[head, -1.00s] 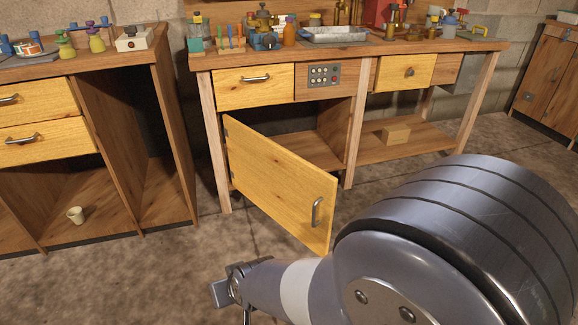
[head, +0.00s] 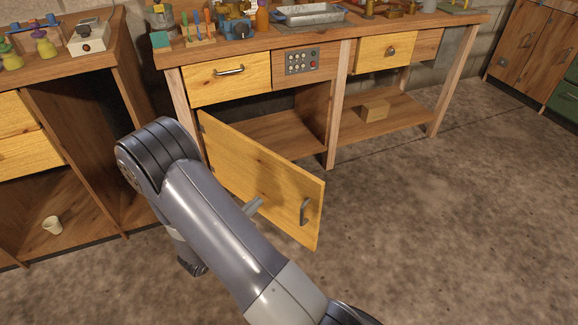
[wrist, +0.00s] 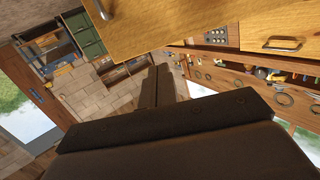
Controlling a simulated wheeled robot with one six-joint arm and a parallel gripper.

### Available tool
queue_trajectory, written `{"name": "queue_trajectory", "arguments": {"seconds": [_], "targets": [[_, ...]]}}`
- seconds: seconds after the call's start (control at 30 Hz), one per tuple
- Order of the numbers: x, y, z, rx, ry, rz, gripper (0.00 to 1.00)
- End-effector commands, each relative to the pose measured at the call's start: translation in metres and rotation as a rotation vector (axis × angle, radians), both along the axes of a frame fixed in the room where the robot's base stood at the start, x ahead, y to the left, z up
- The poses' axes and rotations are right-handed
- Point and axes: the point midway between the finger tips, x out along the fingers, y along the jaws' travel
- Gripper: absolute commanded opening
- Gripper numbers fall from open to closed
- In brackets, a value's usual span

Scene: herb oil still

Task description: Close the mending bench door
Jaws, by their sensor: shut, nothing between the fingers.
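The mending bench (head: 333,125) stands across the back in the head view. Its yellow wooden door (head: 255,180) is hinged at the left and swung well open toward me, with a grey handle (head: 305,211) near its free edge. In the wrist view, the door (wrist: 185,25) fills the top, and its handle (wrist: 105,10) shows at the upper edge. My gripper (wrist: 158,85) is shut and empty, its dark fingers below the door in that view. In the head view my arm link covers most of the gripper and the door's lower left. I cannot tell whether the gripper touches the door.
A closed yellow drawer (head: 228,78) and a button panel (head: 300,61) sit above the door opening. A small wooden block (head: 375,110) lies on the lower shelf. A cup (head: 52,225) is in the left cabinet. The floor to the right is clear.

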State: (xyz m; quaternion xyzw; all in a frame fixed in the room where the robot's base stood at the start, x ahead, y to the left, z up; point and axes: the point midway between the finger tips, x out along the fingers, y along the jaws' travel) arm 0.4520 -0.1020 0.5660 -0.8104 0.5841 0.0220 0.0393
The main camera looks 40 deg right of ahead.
Motion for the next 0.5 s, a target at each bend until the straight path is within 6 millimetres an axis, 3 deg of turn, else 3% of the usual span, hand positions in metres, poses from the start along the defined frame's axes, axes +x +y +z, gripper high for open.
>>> {"name": "queue_trajectory", "arguments": {"seconds": [0.1,0.27,0.5], "targets": [[-0.012,-0.002,0.002,-0.068,0.013,-0.064,0.0],[-0.015,-0.007,0.002,-0.092,0.015,-0.089,0.0],[-0.008,-0.04,0.0,-0.089,0.014,-0.092,0.0]]}}
